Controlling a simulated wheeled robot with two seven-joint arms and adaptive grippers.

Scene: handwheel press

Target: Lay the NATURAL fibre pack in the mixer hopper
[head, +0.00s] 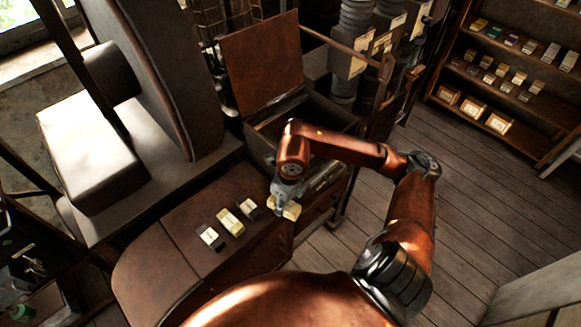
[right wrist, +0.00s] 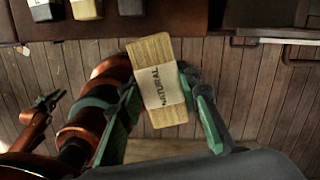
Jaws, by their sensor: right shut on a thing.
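My right gripper (head: 286,197) is shut on the NATURAL fibre pack (head: 292,211), a tan block with a pale paper band. My arm partly hides the box. My left gripper (right wrist: 46,100) shows small at the left of the right wrist view; its jaw state is unclear.
Three packs, one dark-and-white (head: 210,237), one yellowish (head: 230,222) and one dark (head: 249,208), lie on the brown bench top (head: 185,222). A large machine stands behind at left. Shelves (head: 520,75) with small goods stand at far right. The plank floor (head: 460,200) is clear.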

